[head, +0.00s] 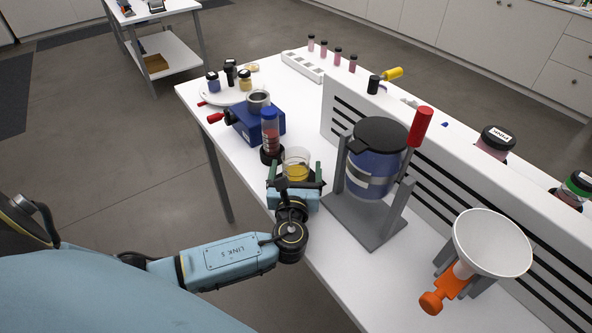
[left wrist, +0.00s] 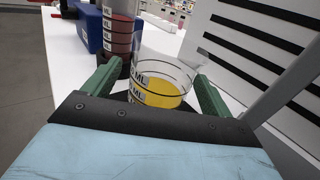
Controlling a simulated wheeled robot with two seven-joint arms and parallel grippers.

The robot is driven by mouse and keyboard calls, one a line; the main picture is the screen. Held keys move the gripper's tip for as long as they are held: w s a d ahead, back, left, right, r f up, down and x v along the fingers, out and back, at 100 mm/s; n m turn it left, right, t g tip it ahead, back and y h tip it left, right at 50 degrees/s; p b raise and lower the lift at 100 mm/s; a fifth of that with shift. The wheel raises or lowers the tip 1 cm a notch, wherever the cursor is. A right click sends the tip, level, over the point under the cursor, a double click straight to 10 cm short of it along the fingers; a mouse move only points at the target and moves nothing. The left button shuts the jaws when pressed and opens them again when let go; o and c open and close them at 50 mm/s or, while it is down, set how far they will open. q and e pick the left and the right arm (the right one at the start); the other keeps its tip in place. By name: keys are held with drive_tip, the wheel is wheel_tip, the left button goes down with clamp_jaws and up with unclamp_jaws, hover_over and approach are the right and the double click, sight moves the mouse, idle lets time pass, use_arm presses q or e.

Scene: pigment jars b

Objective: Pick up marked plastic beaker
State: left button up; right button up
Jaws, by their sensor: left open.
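The marked plastic beaker (head: 296,162) is clear, with yellow contents at the bottom, and stands near the table's left edge. In the left wrist view the beaker (left wrist: 160,85) shows dark "ML" markings and ring lines. My left gripper (head: 294,175) is open, with one green finger on each side of the beaker. In the left wrist view the beaker lies between the two fingers, with gaps still showing; contact cannot be made out. The beaker's lower near part is hidden by the gripper body. My right gripper is not in view.
A blue-capped tube of red layers (head: 270,135) stands close behind the beaker. A blue device (head: 243,122) is beyond it. A grey stand with a blue canister (head: 372,172) is close on the right, before a white slotted panel (head: 440,150). A white funnel (head: 492,243) stands nearer.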

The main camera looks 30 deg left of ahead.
use_arm(q)
drive_tip(key=c, duration=1.1)
drive_tip(key=shift+r, duration=0.15)
wheel_tip(320, 180, up, 10)
drive_tip(key=shift+f+p, duration=0.15)
drive_tip(key=shift+p, duration=1.1)
